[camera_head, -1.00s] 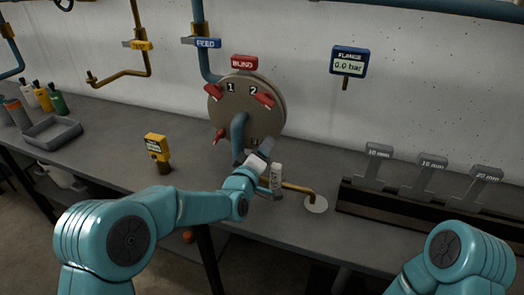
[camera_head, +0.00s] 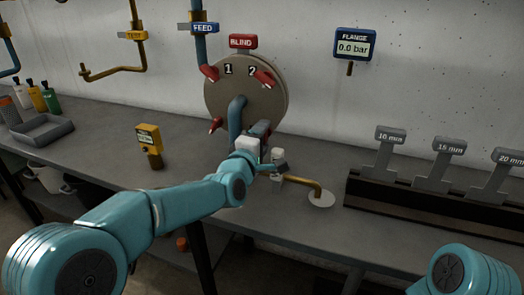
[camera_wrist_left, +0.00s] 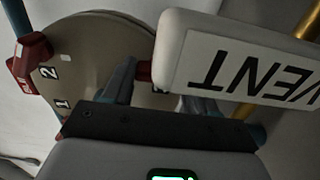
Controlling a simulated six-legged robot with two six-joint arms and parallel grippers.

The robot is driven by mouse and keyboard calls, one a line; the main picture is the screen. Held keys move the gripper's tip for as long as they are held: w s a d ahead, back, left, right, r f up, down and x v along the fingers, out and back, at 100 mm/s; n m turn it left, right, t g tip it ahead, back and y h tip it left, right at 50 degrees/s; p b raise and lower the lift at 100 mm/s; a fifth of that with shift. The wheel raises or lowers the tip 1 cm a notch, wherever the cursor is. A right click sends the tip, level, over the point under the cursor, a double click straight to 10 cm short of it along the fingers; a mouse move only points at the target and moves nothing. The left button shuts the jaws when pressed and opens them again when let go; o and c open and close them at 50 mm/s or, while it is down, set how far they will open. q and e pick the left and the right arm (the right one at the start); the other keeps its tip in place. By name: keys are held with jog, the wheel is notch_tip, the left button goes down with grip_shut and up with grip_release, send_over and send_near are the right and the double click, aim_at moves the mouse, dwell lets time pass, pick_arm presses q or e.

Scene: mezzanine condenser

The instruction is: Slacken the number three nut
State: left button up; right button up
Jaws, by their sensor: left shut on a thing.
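The round brown flange (camera_head: 240,98) stands at the wall end of the bench, with numerals 1 and 2 on its face. Red-handled nuts show at number 1 (camera_head: 208,73), number 2 (camera_head: 265,78) and the lower left (camera_head: 216,125). My left gripper (camera_head: 264,128) is at the flange's lower right, covering the number three place. In the left wrist view its fingers stand against the flange, shut on a dark red piece (camera_wrist_left: 144,72), seemingly the number three nut, mostly hidden by the VENT tag (camera_wrist_left: 240,60). My right gripper is out of view.
The white vent tag (camera_head: 277,156) and brass pipe (camera_head: 305,184) are close to my left wrist. A spanner rack (camera_head: 430,205) holds 10, 15 and 20 mm tools at right. The flange gauge (camera_head: 354,46) reads 0.0 bar. A yellow meter (camera_head: 149,138) stands left.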

pick_arm(q)
jog(key=shift+n+b, duration=0.7)
jog(key=o, duration=1.1)
jog(key=shift+c, duration=0.2)
jog(key=b+v, duration=0.2)
jog(key=v, duration=1.4)
jog(key=shift+s, duration=0.2)
